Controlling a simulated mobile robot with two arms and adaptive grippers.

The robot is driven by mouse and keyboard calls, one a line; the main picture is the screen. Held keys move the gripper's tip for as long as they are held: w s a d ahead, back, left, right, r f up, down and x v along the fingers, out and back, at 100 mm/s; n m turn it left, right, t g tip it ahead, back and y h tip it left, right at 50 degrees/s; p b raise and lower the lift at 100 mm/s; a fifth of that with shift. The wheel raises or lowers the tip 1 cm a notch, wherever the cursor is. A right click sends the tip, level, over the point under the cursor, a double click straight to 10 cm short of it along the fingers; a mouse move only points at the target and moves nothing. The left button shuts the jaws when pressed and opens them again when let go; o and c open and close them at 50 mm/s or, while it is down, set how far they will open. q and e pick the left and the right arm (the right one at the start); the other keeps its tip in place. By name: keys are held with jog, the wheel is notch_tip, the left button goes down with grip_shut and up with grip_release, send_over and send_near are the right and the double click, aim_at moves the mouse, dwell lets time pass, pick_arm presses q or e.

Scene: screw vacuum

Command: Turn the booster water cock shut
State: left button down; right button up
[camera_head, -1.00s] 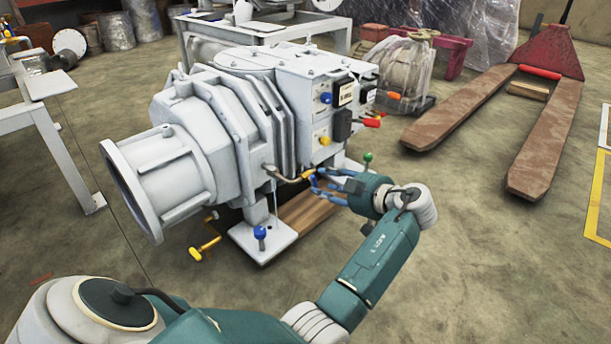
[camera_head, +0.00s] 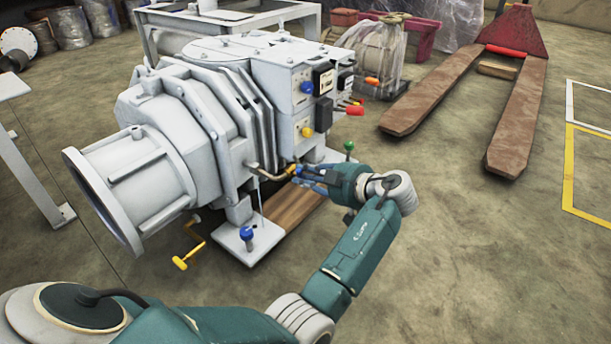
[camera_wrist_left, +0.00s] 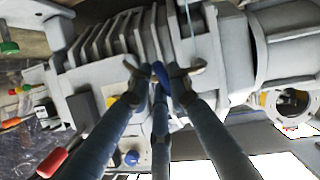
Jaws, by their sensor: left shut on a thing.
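The booster water cock (camera_head: 291,170) sits at the end of a thin brass pipe on the near side of the grey pump. It shows as a small yellow-orange piece. My left gripper (camera_head: 301,172), with dark blue fingers, reaches it from the right and is shut on it. In the left wrist view the fingers (camera_wrist_left: 160,85) come together at the cock, with a bright blue piece between their tips. The fingers hide much of the cock, so I cannot tell its exact angle. My right gripper is in neither view.
The pump (camera_head: 215,120) fills the middle left. Red (camera_head: 354,109), green (camera_head: 349,146), blue (camera_head: 247,234) and yellow (camera_head: 180,263) handles stick out around it. A wooden plank (camera_head: 298,206) lies below. A pallet jack (camera_head: 517,110) stands at the right; the floor at lower right is clear.

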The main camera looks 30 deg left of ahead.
pick_arm(q)
jog(key=m+g+p, duration=0.1)
jog(key=m+p, duration=0.1)
jog(key=p, duration=0.1)
jog(key=shift+g, duration=0.3)
jog(key=c, duration=1.6)
grip_release()
jog(key=v, duration=0.7)
jog(key=shift+d, duration=0.2)
